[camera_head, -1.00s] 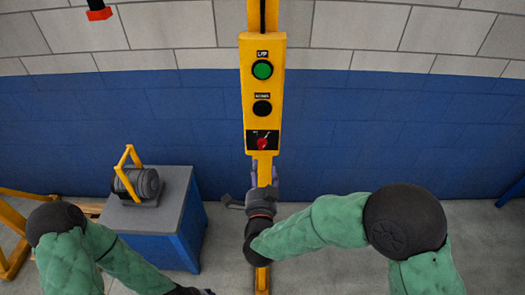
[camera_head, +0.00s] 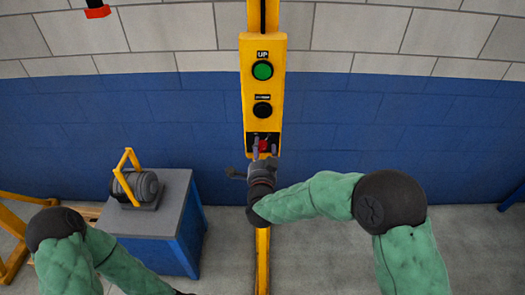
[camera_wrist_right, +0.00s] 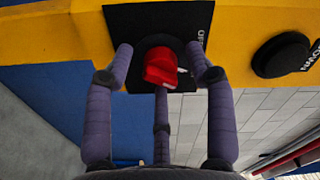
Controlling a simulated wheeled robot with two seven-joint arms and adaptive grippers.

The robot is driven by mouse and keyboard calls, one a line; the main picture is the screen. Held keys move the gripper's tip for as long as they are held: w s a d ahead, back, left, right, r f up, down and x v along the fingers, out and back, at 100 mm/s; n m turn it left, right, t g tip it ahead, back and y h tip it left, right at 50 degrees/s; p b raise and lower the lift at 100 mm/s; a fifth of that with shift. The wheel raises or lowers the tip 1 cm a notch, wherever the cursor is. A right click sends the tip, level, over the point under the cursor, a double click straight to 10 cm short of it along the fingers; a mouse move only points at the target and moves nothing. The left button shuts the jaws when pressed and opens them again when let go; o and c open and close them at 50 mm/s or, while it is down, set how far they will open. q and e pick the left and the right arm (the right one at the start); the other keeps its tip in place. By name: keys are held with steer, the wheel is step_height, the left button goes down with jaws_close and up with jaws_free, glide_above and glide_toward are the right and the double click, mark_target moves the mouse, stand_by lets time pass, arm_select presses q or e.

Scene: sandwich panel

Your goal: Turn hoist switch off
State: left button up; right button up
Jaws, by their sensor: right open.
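The red hoist switch knob (camera_head: 264,146) sits on a black plate at the bottom of the yellow control panel (camera_head: 251,112). In the right wrist view the red knob (camera_wrist_right: 160,66) is in the middle, on a round black base. My right gripper (camera_head: 264,147) is at the panel's lower end. In the wrist view its fingers (camera_wrist_right: 162,60) are open, with tips on either side of the knob. I cannot tell whether they touch it. A third finger shows below the knob. My left arm is at the lower left; its gripper is out of view.
A green button (camera_head: 262,71) and a black button (camera_head: 262,110) are higher on the panel. The panel hangs on a yellow post (camera_head: 263,245). A blue cabinet (camera_head: 150,255) with a motor-like unit (camera_head: 138,187) stands at left. A red hook-like part (camera_head: 98,12) hangs at upper left.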

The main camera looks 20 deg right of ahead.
jaws_close()
steer(key=shift+n, duration=0.3)
steer(key=n+p, duration=0.1)
steer(key=n, duration=0.4)
steer(key=n+p, duration=0.1)
steer(key=n, duration=0.5)
stand_by(0.4)
steer(key=shift+n, duration=0.3)
